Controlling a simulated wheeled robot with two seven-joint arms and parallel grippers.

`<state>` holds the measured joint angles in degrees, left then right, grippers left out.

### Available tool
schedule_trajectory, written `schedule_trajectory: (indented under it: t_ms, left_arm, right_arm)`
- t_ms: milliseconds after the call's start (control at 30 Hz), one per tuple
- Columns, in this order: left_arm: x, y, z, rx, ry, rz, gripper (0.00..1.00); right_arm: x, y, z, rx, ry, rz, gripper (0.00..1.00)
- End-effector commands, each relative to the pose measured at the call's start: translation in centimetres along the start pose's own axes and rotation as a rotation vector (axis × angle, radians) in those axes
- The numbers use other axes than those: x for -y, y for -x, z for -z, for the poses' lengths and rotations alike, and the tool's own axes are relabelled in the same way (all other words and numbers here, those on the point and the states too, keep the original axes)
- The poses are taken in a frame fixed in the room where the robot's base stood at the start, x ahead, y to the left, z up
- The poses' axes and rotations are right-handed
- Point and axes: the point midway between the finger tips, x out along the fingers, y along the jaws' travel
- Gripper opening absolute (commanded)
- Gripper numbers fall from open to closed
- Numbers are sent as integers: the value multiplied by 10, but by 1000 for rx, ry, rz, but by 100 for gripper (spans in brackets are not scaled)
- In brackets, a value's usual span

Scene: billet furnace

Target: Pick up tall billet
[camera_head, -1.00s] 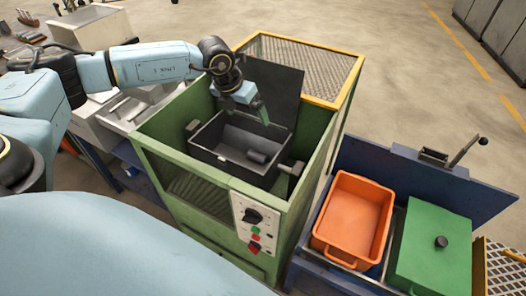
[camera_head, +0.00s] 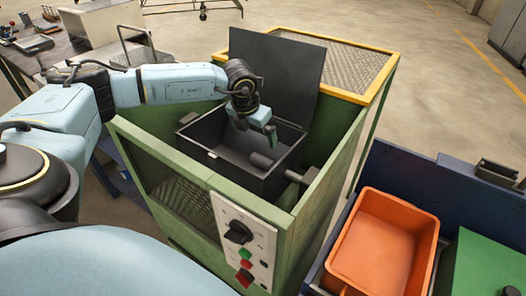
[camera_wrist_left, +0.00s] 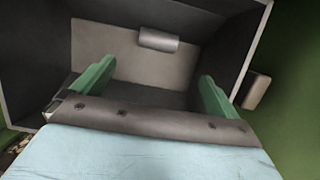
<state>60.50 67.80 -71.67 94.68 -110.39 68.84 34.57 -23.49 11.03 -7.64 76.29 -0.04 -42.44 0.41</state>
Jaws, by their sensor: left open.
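A grey cylindrical billet (camera_head: 262,160) lies on its side in the dark open box (camera_head: 222,164) inside the green furnace cabinet. In the left wrist view the billet (camera_wrist_left: 158,40) is ahead of the fingers, near the far wall of the box. My left gripper (camera_head: 256,128) is at the mouth of the box, above and behind the billet in the head view. Its green fingers are wide apart with nothing between them (camera_wrist_left: 157,74), and they do not touch the billet. My right gripper is not in view.
A raised dark lid (camera_head: 275,72) stands behind the box. Green cabinet walls (camera_head: 195,185) surround it, with a knob-and-button panel (camera_head: 243,240) in front. An orange bin (camera_head: 385,243) and a green lid (camera_head: 485,262) are at right. A cluttered bench (camera_head: 60,60) is at back left.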

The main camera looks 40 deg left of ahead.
Motion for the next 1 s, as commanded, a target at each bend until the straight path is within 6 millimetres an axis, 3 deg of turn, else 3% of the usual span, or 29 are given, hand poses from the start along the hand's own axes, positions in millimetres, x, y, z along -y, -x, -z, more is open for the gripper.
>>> schedule_trajectory:
  t_ms: [167,500,767,1000]
  left_arm:
    - [0,-18,2,0,1,1,98]
    - [0,-76,1,0,0,0,98]
    - [0,-90,1,1,0,0,98]
    - [-3,-117,0,0,0,0,98]
  right_arm:
    - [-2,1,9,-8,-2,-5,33]
    - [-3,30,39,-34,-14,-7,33]
    - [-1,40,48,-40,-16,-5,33]
    - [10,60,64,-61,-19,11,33]
